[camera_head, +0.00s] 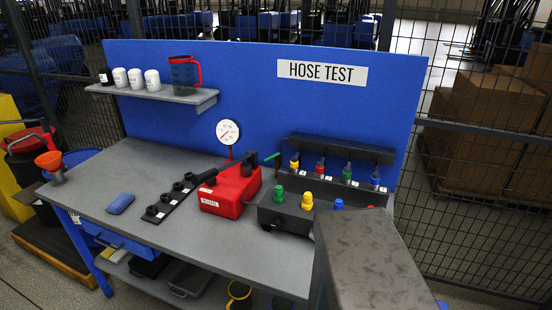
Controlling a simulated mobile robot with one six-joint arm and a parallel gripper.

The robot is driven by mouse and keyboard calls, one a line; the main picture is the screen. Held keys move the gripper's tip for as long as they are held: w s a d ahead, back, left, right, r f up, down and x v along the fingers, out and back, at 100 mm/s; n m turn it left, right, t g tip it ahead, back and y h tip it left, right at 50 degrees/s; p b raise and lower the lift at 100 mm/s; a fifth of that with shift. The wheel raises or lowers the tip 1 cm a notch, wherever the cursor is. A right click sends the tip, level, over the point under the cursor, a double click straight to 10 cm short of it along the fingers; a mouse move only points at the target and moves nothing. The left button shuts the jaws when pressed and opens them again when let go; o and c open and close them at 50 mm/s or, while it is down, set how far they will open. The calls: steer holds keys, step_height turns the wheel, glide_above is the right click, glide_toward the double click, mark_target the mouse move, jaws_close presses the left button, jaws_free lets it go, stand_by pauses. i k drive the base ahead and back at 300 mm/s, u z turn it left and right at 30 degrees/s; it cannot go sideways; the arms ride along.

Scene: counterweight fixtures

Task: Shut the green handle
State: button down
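A small green handle (272,157) sticks out at a slant from the left end of the black hose manifold (340,149), just right of the red pump block (230,188). It stands clear of the bench top; its pivot is too small to make out. Several coloured fittings hang below the manifold, a green-marked one among them. A dark block (270,212) in front carries a green knob (279,194), a yellow knob (307,201) and a blue knob (338,204). My gripper is not in view; a dark grey part, likely my arm, covers the bench's front right.
A dial gauge (228,132) stands behind the red block. A black rack (170,197) and a blue pad (120,203) lie to the left. A shelf (190,98) holds white cups and a red-handled jug. The bench's front middle (215,250) is clear.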

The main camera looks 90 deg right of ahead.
mark_target(277, 155)
steer(key=z, duration=4.2)
steer(key=i, duration=0.1)
steer(key=u, duration=2.85)
steer(key=k, duration=0.5)
steer(key=u, duration=0.1)
steer(key=i, duration=0.5)
steer(key=u, duration=0.1)
